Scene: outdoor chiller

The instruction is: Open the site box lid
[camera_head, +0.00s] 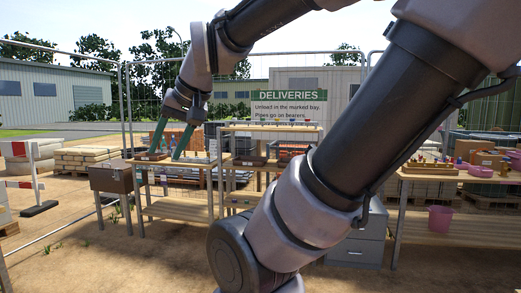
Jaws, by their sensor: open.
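A brown box on legs (111,180), which looks like the site box, stands at the left end of the wooden bench. Its top looks flat and shut; I cannot make out a handle or latch. My gripper (166,154) hangs from the upper left of the view, fingers pointing down and spread apart. It is empty. In the picture its fingertips show to the right of the box and a little above it, over the left part of the bench. I cannot tell how far the fingertips are from the bench top.
The wooden bench (176,209) stands right beside the box, with small trays on it. A shelf unit (270,127) is further right. A grey drawer cabinet (357,246) and another bench (440,240) stand at right. Sandy ground (110,262) in front of the box is open.

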